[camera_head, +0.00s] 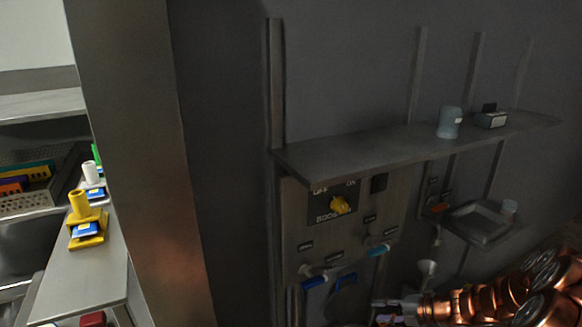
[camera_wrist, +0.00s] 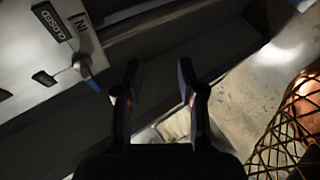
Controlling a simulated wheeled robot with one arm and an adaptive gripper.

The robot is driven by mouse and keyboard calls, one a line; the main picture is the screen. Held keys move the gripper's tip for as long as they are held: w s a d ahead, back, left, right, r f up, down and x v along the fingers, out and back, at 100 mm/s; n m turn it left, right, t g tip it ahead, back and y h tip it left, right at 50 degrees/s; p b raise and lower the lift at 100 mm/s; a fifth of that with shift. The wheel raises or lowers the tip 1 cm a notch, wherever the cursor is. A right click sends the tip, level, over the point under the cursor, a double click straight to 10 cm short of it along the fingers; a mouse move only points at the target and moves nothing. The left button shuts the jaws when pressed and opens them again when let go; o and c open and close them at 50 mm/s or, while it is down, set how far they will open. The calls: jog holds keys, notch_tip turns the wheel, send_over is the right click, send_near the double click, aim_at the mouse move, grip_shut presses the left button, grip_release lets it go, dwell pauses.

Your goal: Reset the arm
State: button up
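My gripper (camera_wrist: 158,78) is open in the wrist view, with its two dark fingers apart and nothing between them. In the head view my copper-coloured arm reaches in from the lower right, and my gripper (camera_head: 388,311) is small and partly cut off at the bottom edge, just right of the blue valve handle (camera_head: 345,280). In the wrist view a grey panel with a CLOSED label (camera_wrist: 46,22) and a valve stem (camera_wrist: 84,66) lies to the upper left of the fingers.
A control panel with a yellow knob (camera_head: 341,204) is under a metal shelf (camera_head: 350,150) holding a grey cup (camera_head: 449,122) and a small box (camera_head: 491,120). A tray (camera_head: 480,224) is at right. A steel post (camera_head: 140,160) separates a left counter (camera_head: 85,270) with a yellow fixture (camera_head: 84,228).

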jog(key=s+a+r+n+g+h, duration=0.1)
jog(key=s+a+r+n+g, duration=0.6)
jog(key=s+a+r+n, duration=1.3)
jog(key=s+d+n+h, duration=0.4)
jog(key=s+d+n, duration=0.2)
jog(key=s+n, duration=0.3)
jog(key=s+d+n+g+h, duration=0.1)
jog(key=s+d+n+h, duration=0.3)
jog(key=s+n, duration=0.6)
jog(key=d+n, duration=0.2)
jog(key=n, duration=0.3)
jog(key=shift+d+n+h, duration=0.25)
jog(key=shift+n+h, duration=0.05)
jog(key=shift+o, duration=0.3)
